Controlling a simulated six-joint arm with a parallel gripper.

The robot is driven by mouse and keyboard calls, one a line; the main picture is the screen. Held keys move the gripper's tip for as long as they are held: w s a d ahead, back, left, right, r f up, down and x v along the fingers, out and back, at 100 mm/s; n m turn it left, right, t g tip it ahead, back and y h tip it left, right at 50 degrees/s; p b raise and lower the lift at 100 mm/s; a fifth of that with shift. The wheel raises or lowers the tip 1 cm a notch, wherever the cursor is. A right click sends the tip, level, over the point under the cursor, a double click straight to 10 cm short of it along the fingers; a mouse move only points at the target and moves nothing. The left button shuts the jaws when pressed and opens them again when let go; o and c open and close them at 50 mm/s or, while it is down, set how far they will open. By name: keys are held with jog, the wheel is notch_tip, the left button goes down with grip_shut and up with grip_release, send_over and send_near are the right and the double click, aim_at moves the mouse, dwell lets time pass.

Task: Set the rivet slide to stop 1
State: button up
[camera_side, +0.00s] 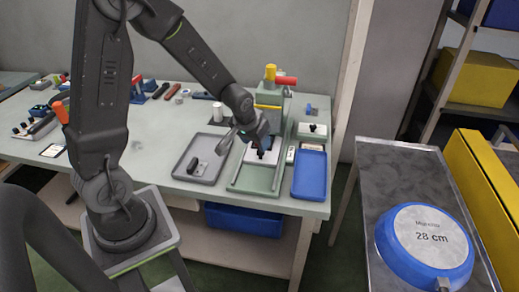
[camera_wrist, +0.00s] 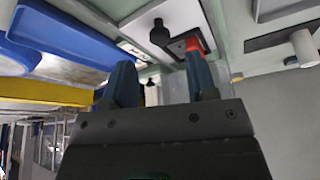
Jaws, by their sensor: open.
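My gripper (camera_side: 258,143) is low over the green fixture on the workbench, its fingers apart and empty. In the wrist view my gripper (camera_wrist: 160,58) shows two blue-grey fingers with a gap between them. A black knob (camera_wrist: 157,36) on a white plate (camera_wrist: 152,14) appears just beyond that gap; contact cannot be told. In the side view a dark knob (camera_side: 261,154) sits on a pale plate under my gripper. A red piece (camera_wrist: 194,43) shows by the right fingertip. I cannot tell which part is the rivet slide, and no stop numbers are readable.
A grey tray (camera_side: 181,175) with a dark part lies left of the green fixture (camera_side: 275,187); a blue tray (camera_side: 310,180) lies right. A press with a red handle (camera_side: 285,80) stands behind. A blue pan (camera_side: 394,254) labelled 28 cm rests on the metal conveyor (camera_side: 385,165).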

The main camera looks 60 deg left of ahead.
aim_at(259, 152)
jog(key=shift+x, duration=2.65)
jog(key=shift+c, duration=0.2)
grip_shut()
